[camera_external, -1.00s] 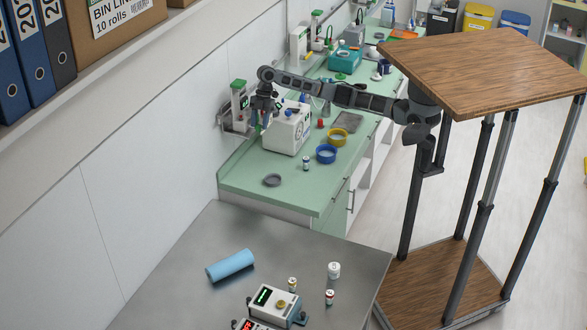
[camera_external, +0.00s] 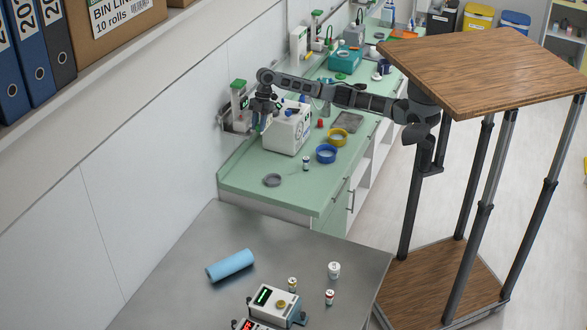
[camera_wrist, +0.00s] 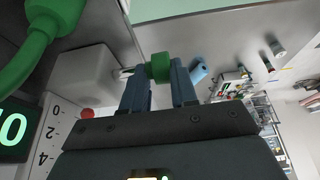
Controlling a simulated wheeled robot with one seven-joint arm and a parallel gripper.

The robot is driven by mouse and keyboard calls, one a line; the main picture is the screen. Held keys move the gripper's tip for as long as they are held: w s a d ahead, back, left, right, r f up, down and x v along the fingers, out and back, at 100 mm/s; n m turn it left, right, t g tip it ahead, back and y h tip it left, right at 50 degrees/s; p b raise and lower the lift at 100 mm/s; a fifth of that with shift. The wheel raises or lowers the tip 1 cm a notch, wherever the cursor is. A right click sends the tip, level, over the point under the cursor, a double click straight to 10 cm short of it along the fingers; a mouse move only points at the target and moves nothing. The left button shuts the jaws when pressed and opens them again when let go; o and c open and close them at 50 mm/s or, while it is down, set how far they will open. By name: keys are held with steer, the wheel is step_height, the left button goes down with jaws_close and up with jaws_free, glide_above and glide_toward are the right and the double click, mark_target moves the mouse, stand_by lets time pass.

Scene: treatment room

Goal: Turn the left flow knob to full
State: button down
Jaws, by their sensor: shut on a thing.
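A green flow knob (camera_wrist: 160,67) sits between the two fingertips of my gripper (camera_wrist: 160,78) in the wrist view, and the gripper is shut on it. The knob is on a short metal stem from a pale grey flow-meter body (camera_wrist: 85,75). Beside it are a white scale (camera_wrist: 58,128) marked 0, 2, 4 and a dark display (camera_wrist: 14,130) with green digits, partly cut off. In the external view my gripper (camera_external: 262,112) is at the wall-mounted flow meter (camera_external: 239,97); the knob is too small and covered to make out there.
A white device (camera_external: 289,130) stands close beside my gripper on the green counter (camera_external: 245,182). A green hose (camera_wrist: 30,50) runs near the flow meter.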

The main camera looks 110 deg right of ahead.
steer(key=shift+s+a+g, duration=0.1)
steer(key=shift+a+g, duration=0.1)
steer(key=shift+g, duration=0.1)
steer(key=shift+a+r+g+h+p, duration=0.15)
steer(key=shift+g+h+p, duration=0.4)
steer(key=shift+p, duration=0.65)
steer(key=shift+w+a+g+h+p, duration=0.25)
steer(key=shift+g+h+p, duration=0.45)
steer(key=shift+p, duration=0.55)
steer(key=shift+w+f+g+h+p, duration=0.15)
steer(key=shift+f+g+h+p, duration=0.15)
steer(key=shift+g+h+p, duration=0.4)
steer(key=shift+a+f+g+h, duration=0.1)
steer(key=shift+f+g+h, duration=0.1)
steer(key=shift+g+h, duration=0.55)
steer(key=shift+f, duration=0.1)
steer(key=c, duration=1)
jaws_free()
steer(key=shift+r, duration=0.2)
steer(key=shift+w, duration=0.1)
